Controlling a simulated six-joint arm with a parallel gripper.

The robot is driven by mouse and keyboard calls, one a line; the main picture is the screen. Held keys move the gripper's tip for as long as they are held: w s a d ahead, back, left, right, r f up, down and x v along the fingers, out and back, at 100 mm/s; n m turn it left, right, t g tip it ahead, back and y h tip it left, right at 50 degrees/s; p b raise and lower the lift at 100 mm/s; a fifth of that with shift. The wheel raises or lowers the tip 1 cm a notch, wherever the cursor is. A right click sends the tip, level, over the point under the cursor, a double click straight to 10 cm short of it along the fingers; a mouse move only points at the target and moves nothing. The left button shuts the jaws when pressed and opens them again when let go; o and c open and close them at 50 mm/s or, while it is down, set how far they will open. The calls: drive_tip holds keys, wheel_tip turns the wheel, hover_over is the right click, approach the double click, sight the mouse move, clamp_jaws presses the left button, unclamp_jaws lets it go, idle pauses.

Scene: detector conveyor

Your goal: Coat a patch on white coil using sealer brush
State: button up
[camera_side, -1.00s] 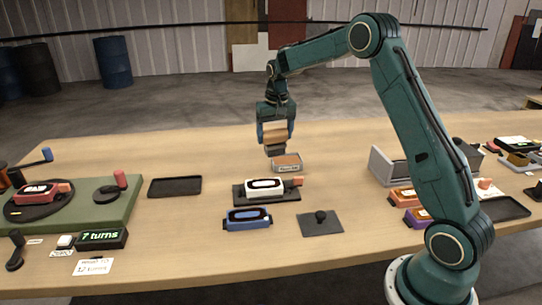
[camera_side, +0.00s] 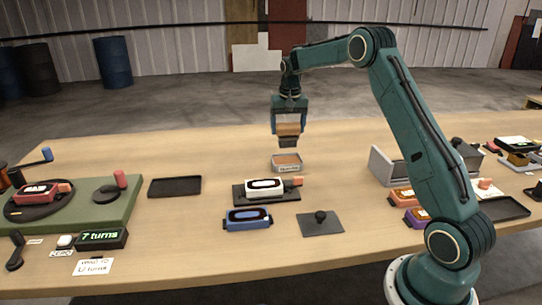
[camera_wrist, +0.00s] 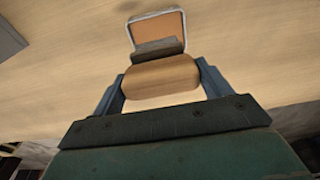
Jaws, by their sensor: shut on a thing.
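My gripper (camera_side: 289,123) is shut on the sealer brush, which has a wooden handle (camera_wrist: 160,76) and a dark grey head (camera_wrist: 158,47). The brush hangs upright, head down, above the table. Below it is a small grey tray (camera_side: 287,168) with an orange-brown filling; the tray also shows in the wrist view (camera_wrist: 133,36). The brush head looks clear of the tray. The white coil (camera_side: 264,184) lies on a dark plate (camera_side: 240,195) in front of the tray, with an orange block at its right end. The coil is out of the wrist view.
A blue coil (camera_side: 248,218) and a dark plate with a knob (camera_side: 320,222) are nearer the front. An empty black tray (camera_side: 175,187) lies left. A green winding station (camera_side: 70,208) stands far left, its display (camera_side: 101,238) reading "7 turns". A grey upright holder (camera_side: 388,166) is right.

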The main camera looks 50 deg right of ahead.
sight(288, 135)
drive_tip(key=shift+f, duration=2.45)
drive_tip(key=shift+f, duration=0.55)
idle(0.4)
drive_tip(key=shift+r, duration=3.55)
drive_tip(key=shift+a, duration=0.55)
drive_tip(key=s+a+f+n, duration=0.1)
drive_tip(key=s+a+n, duration=0.3)
drive_tip(key=a, duration=0.9)
drive_tip(key=s+a+f+n+y, duration=0.1)
drive_tip(key=s+a+n, duration=0.4)
drive_tip(key=a, duration=0.8)
drive_tip(key=shift+s+a+f, duration=0.2)
drive_tip(key=shift+a+f, duration=0.2)
drive_tip(key=shift+f, duration=0.2)
